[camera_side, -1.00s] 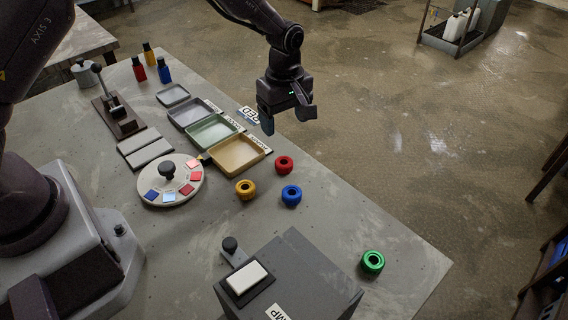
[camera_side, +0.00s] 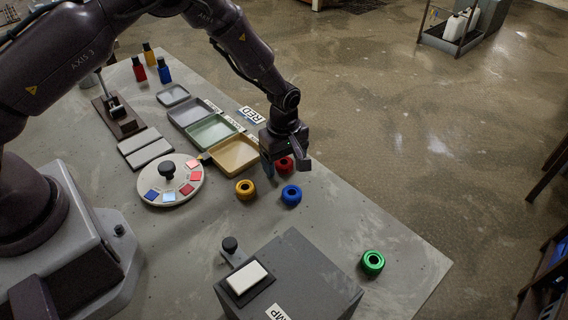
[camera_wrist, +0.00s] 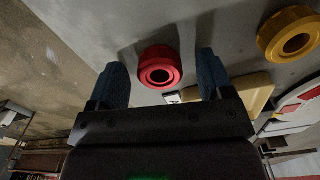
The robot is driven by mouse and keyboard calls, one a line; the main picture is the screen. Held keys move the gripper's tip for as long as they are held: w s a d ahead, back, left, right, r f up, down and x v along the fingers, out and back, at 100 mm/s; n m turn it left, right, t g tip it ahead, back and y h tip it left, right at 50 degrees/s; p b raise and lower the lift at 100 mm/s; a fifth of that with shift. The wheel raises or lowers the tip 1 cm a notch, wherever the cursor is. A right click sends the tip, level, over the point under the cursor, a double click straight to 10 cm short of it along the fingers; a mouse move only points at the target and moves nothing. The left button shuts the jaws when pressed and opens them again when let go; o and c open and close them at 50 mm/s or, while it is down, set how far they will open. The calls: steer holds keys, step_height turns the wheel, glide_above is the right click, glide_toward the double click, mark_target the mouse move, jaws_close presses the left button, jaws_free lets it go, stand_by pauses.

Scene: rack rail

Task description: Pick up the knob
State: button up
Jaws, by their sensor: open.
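Several ring-shaped knobs with dark centre holes lie on the grey table. The red knob (camera_side: 284,166) is partly hidden by my gripper (camera_side: 286,164), which is over it with its fingers pointing down. In the wrist view the red knob (camera_wrist: 160,66) shows between the two blue fingertips of my open gripper (camera_wrist: 162,78), with space on both sides; nothing is held. The yellow knob (camera_side: 245,189) and blue knob (camera_side: 291,195) lie close by, and the green knob (camera_side: 372,262) is farther off at the lower right. The yellow knob (camera_wrist: 291,34) also shows in the wrist view.
Shallow trays, including a tan tray (camera_side: 234,155), lie just left of my gripper, with a card reading RED (camera_side: 252,116) behind. A round dial (camera_side: 150,185) with coloured patches is at left. A dark grey box (camera_side: 310,275) stands in front. Bare table lies around the green knob.

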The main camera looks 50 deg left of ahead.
steer(key=c, duration=1)
steer(key=shift+c, duration=0.2)
steer(key=shift+r, duration=0.1)
steer(key=shift+r, duration=0.6)
steer(key=s+a+r, duration=0.1)
steer(key=s+r, duration=1)
steer(key=s, duration=0.3)
steer(key=shift+a+r, duration=0.35)
